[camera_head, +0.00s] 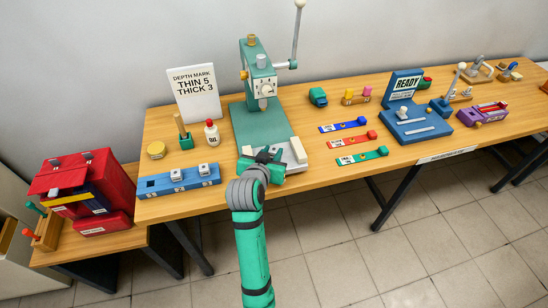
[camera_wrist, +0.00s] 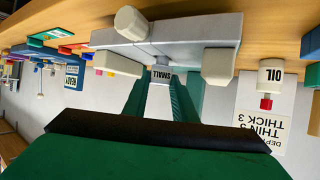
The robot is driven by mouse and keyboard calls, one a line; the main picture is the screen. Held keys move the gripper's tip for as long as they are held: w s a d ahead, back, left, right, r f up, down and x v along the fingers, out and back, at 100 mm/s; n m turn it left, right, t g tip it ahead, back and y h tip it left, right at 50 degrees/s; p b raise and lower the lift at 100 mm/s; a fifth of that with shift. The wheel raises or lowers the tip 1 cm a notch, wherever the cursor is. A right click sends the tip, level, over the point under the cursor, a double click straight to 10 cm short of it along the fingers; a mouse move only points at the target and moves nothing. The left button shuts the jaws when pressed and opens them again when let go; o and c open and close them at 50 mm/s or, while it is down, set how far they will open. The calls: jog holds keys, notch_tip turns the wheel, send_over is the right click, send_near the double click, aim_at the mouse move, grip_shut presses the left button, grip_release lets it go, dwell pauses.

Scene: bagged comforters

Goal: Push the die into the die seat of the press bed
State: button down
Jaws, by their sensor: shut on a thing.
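The green press (camera_head: 262,95) stands on the table, with its lever up. Its grey press bed (camera_wrist: 190,35) is at the front, with a pale block (camera_head: 298,150) on the right; two pale blocks (camera_wrist: 218,66) show in the upside-down wrist view. My gripper (camera_head: 268,157) is at the front of the bed. In the wrist view my gripper (camera_wrist: 160,84) is shut on a die labelled SMALL (camera_wrist: 160,76), between the two pale blocks. The fingers hide most of the die and the seat, so I cannot tell how deep it sits.
A blue rack (camera_head: 160,187) with two dies and an empty left slot stands left of the press. An oil bottle (camera_head: 212,134) and depth sign (camera_head: 193,92) are behind it. Blue, red and green strips (camera_head: 358,138) lie to the right.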

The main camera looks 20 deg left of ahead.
jog(key=shift+f, duration=0.6)
dwell(0.4)
jog(key=c, duration=1.4)
grip_release()
jog(key=o, duration=0.7)
jog(key=shift+w+d, duration=0.1)
jog(key=shift+c, duration=0.2)
jog(key=shift+s+a, duration=0.2)
jog(key=shift+a, duration=0.05)
jog(key=shift+a+f, duration=0.1)
jog(key=shift+s, duration=0.1)
jog(key=shift+s+d+r, duration=0.2)
jog(key=shift+s+r, duration=0.8)
jog(key=shift+r, duration=0.1)
jog(key=shift+s+d+r, duration=0.2)
jog(key=shift+s+r, duration=0.8)
jog(key=shift+r, duration=0.1)
